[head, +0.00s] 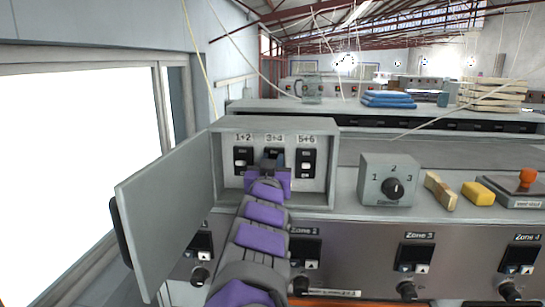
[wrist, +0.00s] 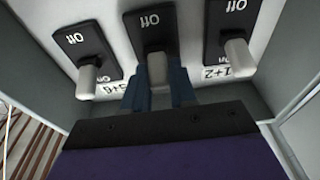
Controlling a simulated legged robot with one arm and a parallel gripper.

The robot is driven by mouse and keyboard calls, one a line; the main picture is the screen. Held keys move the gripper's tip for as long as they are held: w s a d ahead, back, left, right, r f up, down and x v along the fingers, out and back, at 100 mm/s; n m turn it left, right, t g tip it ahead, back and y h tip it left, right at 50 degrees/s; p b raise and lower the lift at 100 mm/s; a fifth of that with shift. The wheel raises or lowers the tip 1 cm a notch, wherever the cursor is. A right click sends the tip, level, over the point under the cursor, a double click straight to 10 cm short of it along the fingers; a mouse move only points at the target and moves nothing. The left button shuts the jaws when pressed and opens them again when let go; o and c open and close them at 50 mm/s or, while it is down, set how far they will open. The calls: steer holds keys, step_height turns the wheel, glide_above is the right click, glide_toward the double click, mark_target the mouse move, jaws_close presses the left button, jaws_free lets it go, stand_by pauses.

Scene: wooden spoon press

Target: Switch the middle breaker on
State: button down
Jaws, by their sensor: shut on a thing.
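The middle breaker, under the label 3+4, is a black plate with a pale lever in an open grey box (head: 326,190). In the wrist view, which is upside down, the middle breaker (wrist: 150,32) shows the word Off and its lever sits between my blue fingers. My gripper (wrist: 158,92) is shut on this lever. In the head view my purple and grey gripper (head: 270,168) reaches into the box and hides most of the middle breaker. Breaker 1+2 (head: 242,160) is on the left and breaker 5+6 (head: 307,162) on the right; both show Off in the wrist view.
The box door (head: 165,215) hangs open to the left, and the side walls are close to my gripper. A dial box (head: 387,180), a wooden piece (head: 440,190), a yellow block (head: 478,193) and an orange-knobbed device (head: 526,180) stand to the right on the console.

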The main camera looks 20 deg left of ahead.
steer(key=shift+f, duration=0.25)
